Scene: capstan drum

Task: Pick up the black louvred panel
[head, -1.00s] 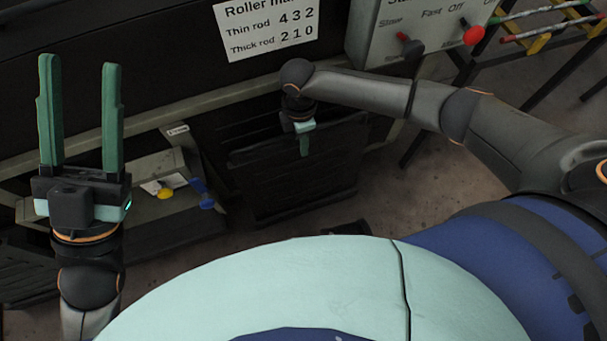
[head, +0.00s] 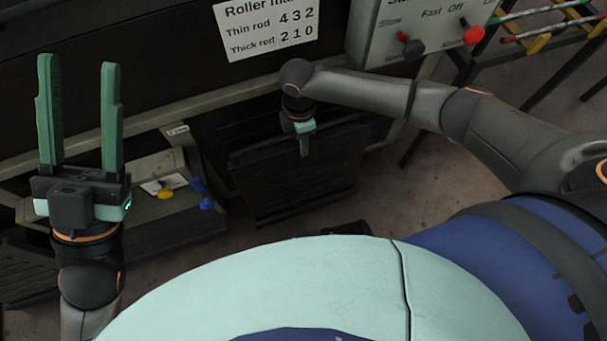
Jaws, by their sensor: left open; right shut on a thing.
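The black louvred panel (head: 293,187) stands roughly upright and slightly tilted, low in front of the dark machine at the middle of the head view. My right gripper (head: 304,148) reaches down to the panel's upper edge and is shut on it; the hand hides part of that edge. My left gripper (head: 82,115) is open and empty at the left, its two green fingers pointing up, well apart from the panel.
A control box (head: 420,35) with red and dark knobs is at the upper right. A white sign (head: 266,27) is on the machine. A shelf (head: 150,208) with yellow and blue knobs lies left of the panel. Bare floor (head: 400,205) shows right of it.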

